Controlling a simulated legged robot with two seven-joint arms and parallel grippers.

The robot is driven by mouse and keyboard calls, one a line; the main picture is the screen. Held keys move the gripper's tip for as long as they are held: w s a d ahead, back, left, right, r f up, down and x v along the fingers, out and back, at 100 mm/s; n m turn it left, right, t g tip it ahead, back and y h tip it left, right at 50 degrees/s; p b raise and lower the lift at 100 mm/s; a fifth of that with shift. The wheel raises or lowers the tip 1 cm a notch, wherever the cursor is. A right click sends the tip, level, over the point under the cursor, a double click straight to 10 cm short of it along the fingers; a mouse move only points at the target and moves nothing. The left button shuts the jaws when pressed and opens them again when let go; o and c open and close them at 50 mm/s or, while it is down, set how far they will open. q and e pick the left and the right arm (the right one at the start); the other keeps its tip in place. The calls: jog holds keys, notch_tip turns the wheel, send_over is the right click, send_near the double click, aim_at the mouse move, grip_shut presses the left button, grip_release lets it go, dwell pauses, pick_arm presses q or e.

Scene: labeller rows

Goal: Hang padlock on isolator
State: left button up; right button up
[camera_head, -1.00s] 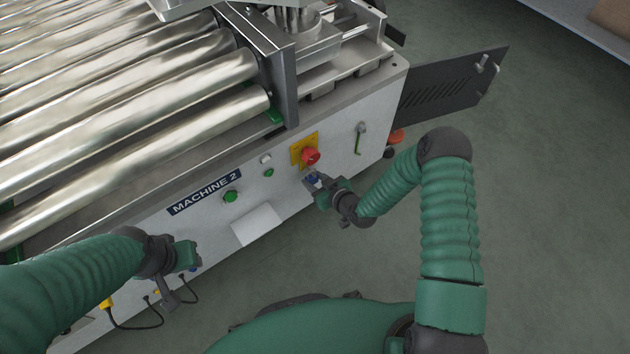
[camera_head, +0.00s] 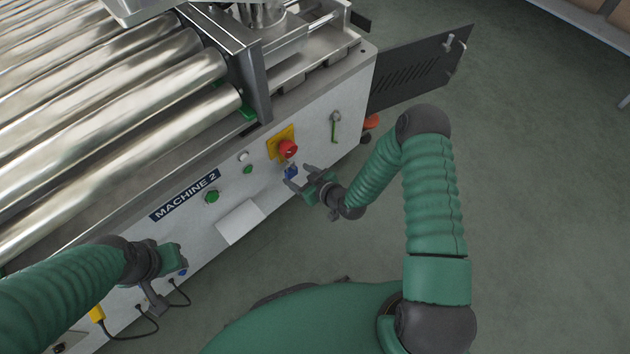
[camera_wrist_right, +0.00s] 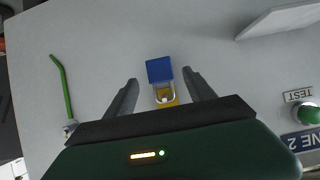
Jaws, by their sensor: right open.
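The blue padlock (camera_head: 291,172) hangs just below the red isolator knob (camera_head: 288,149) on its yellow plate (camera_head: 275,140). In the right wrist view the padlock (camera_wrist_right: 159,70) shows its metal shackle (camera_wrist_right: 165,94) at a yellow part; whether it is closed through a hole is not clear. My right gripper (camera_head: 299,176) is open, its fingers apart on either side of the padlock; in the wrist view (camera_wrist_right: 160,76) there are gaps beside it. My left gripper (camera_head: 168,283) hangs low by the panel; its jaw state is unclear.
The machine's white panel (camera_head: 310,130) carries green buttons (camera_head: 212,196), a MACHINE 2 label (camera_head: 185,195) and a green-handled lever (camera_head: 334,128). Metal rollers (camera_head: 120,140) lie above. A dark open door (camera_head: 420,68) stands to the right. The floor at right is clear.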

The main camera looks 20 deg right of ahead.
jog(key=p+v, duration=0.5)
jog(key=v, duration=0.8)
jog(key=s+d+r+g+h, duration=0.25)
jog(key=r+g+h, duration=0.2)
jog(key=r, duration=0.45)
jog(key=s+a+r+m+g, duration=0.4)
jog(key=s+r, duration=0.5)
jog(key=r, duration=0.3)
notch_tip(320, 180, up, 27)
jog(key=p, duration=2.8)
jog(key=shift+w+d, duration=0.2)
jog(key=shift+f, duration=0.15)
